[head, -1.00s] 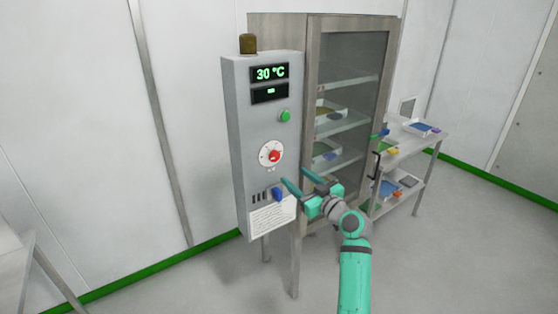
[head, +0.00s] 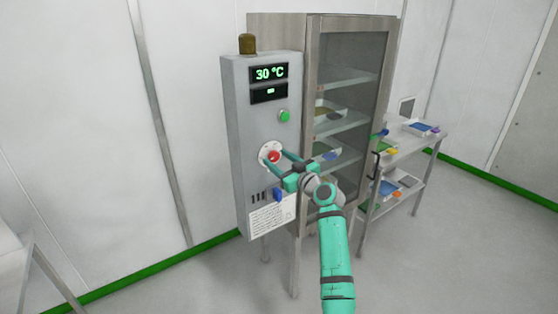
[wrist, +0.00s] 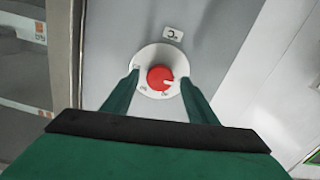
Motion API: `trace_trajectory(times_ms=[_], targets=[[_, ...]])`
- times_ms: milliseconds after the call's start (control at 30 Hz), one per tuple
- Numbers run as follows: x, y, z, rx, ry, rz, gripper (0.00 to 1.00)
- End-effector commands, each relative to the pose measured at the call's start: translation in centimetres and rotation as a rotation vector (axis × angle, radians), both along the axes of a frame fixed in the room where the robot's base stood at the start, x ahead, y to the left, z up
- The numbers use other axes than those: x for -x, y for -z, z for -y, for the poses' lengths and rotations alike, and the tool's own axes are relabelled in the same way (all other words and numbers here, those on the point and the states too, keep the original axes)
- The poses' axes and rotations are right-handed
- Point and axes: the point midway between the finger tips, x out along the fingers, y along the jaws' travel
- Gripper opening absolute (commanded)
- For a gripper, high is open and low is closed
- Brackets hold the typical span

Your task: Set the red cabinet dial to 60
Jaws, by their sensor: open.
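The red dial (head: 273,156) sits on a round white scale plate on the front of the grey control box (head: 240,150). It also shows in the wrist view (wrist: 160,78), with a light pointer mark near its right edge. My gripper (head: 274,155) is at the dial. In the wrist view my open gripper (wrist: 160,86) has one finger on each side of the red knob, with a gap visible on both sides. The upper display (head: 270,73) reads 30 °C. The scale's numbers are too small to read.
A green button (head: 284,116) is above the dial and a blue switch (head: 278,195) below it. A glass-doored cabinet (head: 312,130) with trays stands right of the box. A metal cart (head: 410,150) with trays and coloured items stands further right.

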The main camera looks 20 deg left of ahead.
Motion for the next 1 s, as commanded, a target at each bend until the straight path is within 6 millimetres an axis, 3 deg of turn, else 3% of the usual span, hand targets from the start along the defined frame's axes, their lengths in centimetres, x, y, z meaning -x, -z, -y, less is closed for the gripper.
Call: trace_trajectory(times_ms=[300,467,500,1000], targets=[[-0.17,-0.06,-0.12,-0.001,0.001,0.001,0.53],[-0.16,-0.05,-0.08,-0.001,0.001,0.001,0.14],[-0.17,-0.05,-0.07,-0.001,0.001,0.001,0.11],[-0.19,-0.06,-0.06,-0.079,0.001,-0.098,0.12]])
